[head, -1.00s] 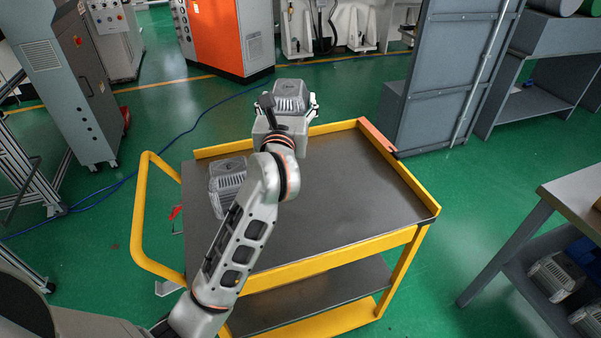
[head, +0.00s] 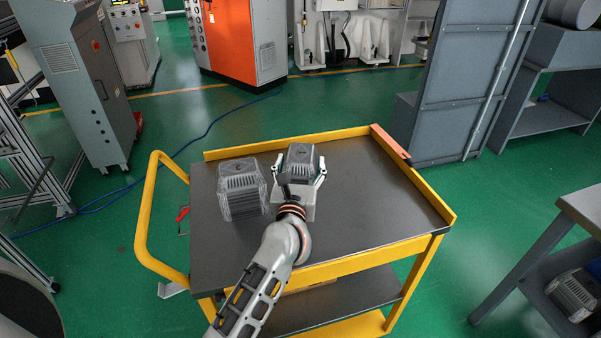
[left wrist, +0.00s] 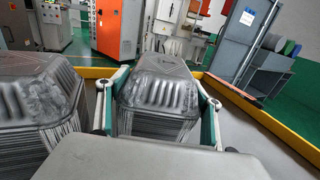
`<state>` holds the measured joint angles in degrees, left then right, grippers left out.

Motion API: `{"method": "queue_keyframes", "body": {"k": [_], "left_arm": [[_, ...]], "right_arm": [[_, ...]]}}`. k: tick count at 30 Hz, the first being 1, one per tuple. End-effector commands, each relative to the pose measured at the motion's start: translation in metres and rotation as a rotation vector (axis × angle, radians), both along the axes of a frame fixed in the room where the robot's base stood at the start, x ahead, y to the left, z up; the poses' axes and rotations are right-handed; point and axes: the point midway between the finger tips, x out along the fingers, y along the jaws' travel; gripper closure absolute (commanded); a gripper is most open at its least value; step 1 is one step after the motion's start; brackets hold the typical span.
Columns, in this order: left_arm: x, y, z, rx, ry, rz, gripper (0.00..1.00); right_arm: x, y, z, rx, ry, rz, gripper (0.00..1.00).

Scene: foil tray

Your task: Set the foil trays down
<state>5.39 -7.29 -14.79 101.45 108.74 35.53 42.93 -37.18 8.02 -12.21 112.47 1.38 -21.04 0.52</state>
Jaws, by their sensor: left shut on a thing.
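My left gripper (head: 301,178) is shut on a stack of foil trays (head: 300,158), its fingers on both sides of the stack. The held stack also shows between the fingers in the left wrist view (left wrist: 160,85). My right gripper is not in view.
The yellow-rimmed cart (head: 375,205) has a grey top with free room to the right of the held stack. Its raised rim runs along the back and right. A yellow handle (head: 141,215) is at the left. More trays (head: 572,296) lie on a shelf at the lower right.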

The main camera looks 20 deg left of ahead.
Motion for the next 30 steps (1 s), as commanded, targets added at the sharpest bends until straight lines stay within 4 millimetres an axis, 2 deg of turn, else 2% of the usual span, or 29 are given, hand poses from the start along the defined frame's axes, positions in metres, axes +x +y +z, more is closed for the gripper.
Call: {"method": "queue_keyframes", "body": {"k": [1, 4, 16, 17, 18, 28, 30], "left_arm": [[0.000, 0.000, -0.011, 0.000, 0.002, 0.001, 0.62], [0.000, 0.000, -0.019, -0.001, 0.001, 0.000, 0.62], [0.000, 0.000, -0.022, 0.000, -0.001, 0.000, 0.62], [0.000, 0.000, -0.023, 0.000, 0.001, 0.000, 0.32], [0.000, 0.000, -0.022, 0.000, 0.001, 0.000, 0.27], [0.000, 0.000, -0.018, -0.001, 0.000, 0.000, 0.27], [-0.007, -0.001, -0.019, -0.001, 0.001, 0.000, 0.27]], "right_arm": [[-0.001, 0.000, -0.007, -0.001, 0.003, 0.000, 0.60], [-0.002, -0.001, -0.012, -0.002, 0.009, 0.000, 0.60], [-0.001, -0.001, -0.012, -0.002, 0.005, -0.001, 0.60], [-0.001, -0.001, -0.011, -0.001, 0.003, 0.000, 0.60], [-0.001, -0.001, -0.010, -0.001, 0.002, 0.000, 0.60], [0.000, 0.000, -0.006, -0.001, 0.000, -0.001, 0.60], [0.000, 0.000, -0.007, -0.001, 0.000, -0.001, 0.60]]}}
